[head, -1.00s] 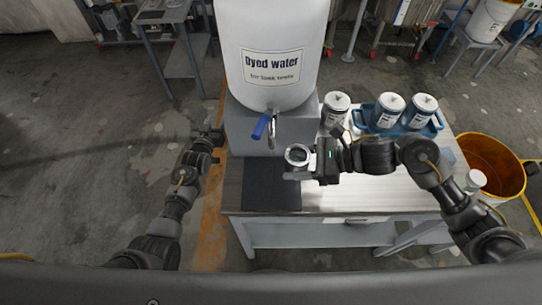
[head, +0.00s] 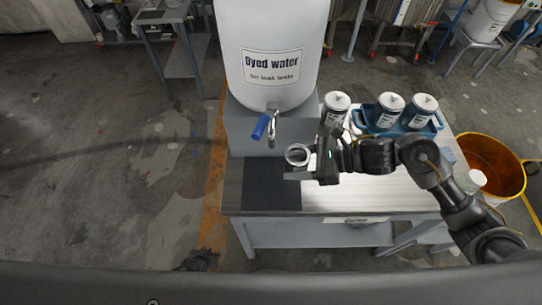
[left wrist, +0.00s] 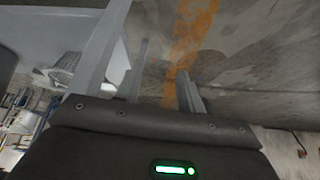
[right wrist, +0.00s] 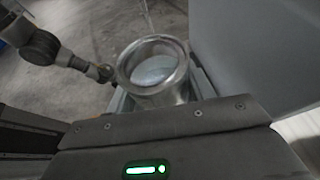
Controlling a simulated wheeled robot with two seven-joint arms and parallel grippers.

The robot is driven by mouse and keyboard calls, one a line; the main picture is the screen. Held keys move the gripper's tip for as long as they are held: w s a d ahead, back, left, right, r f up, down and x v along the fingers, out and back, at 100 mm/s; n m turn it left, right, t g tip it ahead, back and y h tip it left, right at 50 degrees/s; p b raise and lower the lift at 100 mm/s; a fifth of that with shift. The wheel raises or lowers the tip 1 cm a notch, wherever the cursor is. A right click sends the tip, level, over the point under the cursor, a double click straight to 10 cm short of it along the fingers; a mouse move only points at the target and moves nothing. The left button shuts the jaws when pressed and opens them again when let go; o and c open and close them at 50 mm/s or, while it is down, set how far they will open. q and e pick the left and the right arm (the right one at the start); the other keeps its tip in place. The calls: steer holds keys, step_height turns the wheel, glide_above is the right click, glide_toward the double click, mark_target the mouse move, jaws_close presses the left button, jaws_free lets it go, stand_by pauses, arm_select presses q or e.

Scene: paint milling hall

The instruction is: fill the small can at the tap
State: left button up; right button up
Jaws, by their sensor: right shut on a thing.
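The small metal can (head: 298,154) is held upright in my right gripper (head: 299,171), in front of and to the right of the tap. The right wrist view shows the open can (right wrist: 153,72) between the fingers. A pale round surface shows inside it; I cannot tell whether that is liquid or the bottom. The tap (head: 272,133) has a blue lever (head: 261,126) and sits low on the white "Dyed water" tank (head: 270,40). No stream shows. My left gripper (head: 199,260) is low at the bottom edge, away from the tap. Its fingers (left wrist: 164,80) are apart and empty.
A dark mat (head: 270,185) lies on the bench (head: 340,197) below the tap. A blue tray (head: 436,128) holds labelled cans; another labelled can (head: 335,110) stands beside it. An orange-yellow bucket (head: 495,165) stands at the right. The floor left of the bench is clear.

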arm_select(q)
steer(key=s+a+f+g, duration=0.1)
steer(key=s+f+g, duration=0.1)
steer(key=s, duration=0.9)
steer(key=s+a+f+g+y, duration=0.1)
steer(key=s+a+f+g, duration=0.1)
steer(key=s, duration=1)
steer(key=shift+a+f+m+g, duration=0.15)
steer(key=shift+f+m+g, duration=0.2)
steer(key=shift+f, duration=0.2)
arm_select(e)
steer(key=shift+r, duration=3.05)
